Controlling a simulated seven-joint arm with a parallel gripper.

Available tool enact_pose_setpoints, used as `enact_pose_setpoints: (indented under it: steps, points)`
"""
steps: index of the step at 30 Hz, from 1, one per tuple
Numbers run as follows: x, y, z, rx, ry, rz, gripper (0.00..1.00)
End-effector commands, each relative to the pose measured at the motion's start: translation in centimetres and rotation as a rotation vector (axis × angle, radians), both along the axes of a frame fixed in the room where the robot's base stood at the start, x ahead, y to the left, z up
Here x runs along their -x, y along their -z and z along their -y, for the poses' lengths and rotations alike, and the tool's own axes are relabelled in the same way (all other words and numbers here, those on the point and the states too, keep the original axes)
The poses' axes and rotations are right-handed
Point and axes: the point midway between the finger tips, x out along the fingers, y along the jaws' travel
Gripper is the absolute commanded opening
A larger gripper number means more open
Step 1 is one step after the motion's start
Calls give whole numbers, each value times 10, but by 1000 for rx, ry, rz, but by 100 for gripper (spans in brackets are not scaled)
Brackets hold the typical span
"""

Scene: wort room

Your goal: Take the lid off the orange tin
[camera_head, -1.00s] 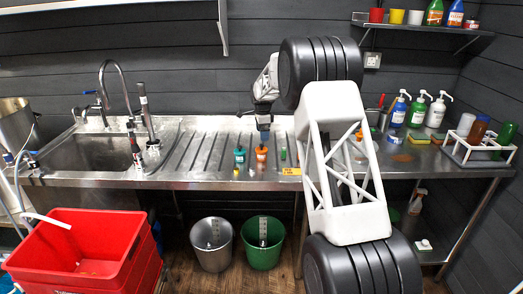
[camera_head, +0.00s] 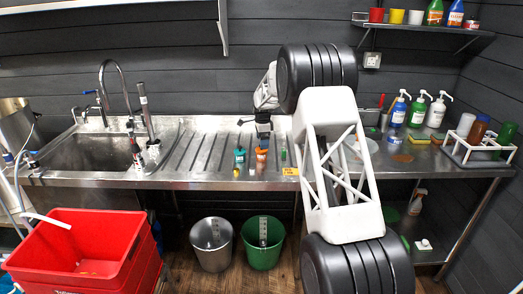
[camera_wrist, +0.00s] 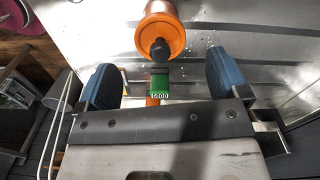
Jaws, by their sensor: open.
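The orange tin (camera_head: 261,160) stands on the steel drainboard. In the wrist view I look down on its round orange lid (camera_wrist: 175,17) with a black knob (camera_wrist: 159,50) on it; the lid is on the tin. My gripper (camera_wrist: 163,78) is open and empty, its two blue pads spread wide apart. In that view the tin lies beyond the pads, towards the top edge. In the head view my gripper (camera_head: 263,132) is above the tin, pointing down, and seems apart from it.
A teal tin (camera_head: 239,157) stands close left of the orange tin. A small green item (camera_head: 283,155) is to its right. A green block marked GOOD (camera_wrist: 160,87) shows between the pads. The sink (camera_head: 90,152) is left; pump bottles (camera_head: 418,110) stand far right.

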Motion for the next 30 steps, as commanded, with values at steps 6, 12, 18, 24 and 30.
enact_pose_setpoints:
  steps: [6,12,18,24,30]
  points:
    - [-1,24,0,1,0,-3,93]
    - [-1,35,0,0,0,0,93]
    - [-1,36,0,0,0,0,93]
    - [-1,36,0,0,0,-1,93]
    - [-1,36,0,0,0,-1,87]
